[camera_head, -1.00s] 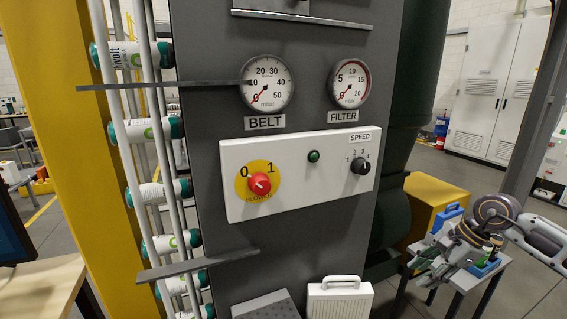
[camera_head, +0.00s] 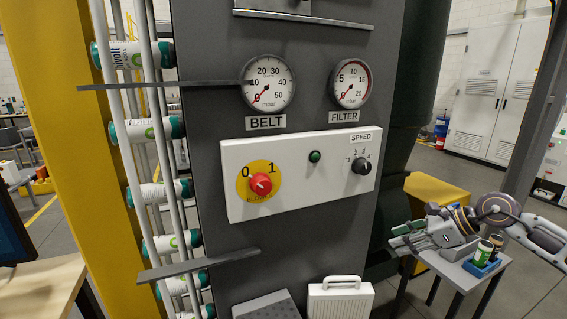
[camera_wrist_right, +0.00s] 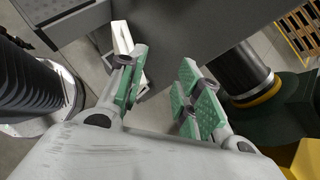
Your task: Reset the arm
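My right gripper (camera_head: 402,238) is at the right of the head view, pointing left, beside the dark machine column and away from the control panel (camera_head: 325,195). In the right wrist view, its two green-padded fingers (camera_wrist_right: 160,92) stand apart with nothing between them. My left gripper is not in the head view. The panel carries a red knob on a yellow disc (camera_head: 260,184), a green lamp (camera_head: 314,156) and a black speed knob (camera_head: 361,166).
A small table (camera_head: 455,272) at the lower right holds a blue tray (camera_head: 483,267) with cans, below my right arm. A yellow box (camera_head: 437,193) is behind the gripper. A white case (camera_head: 340,301) stands under the panel. Cans (camera_head: 147,130) fill a rack at left.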

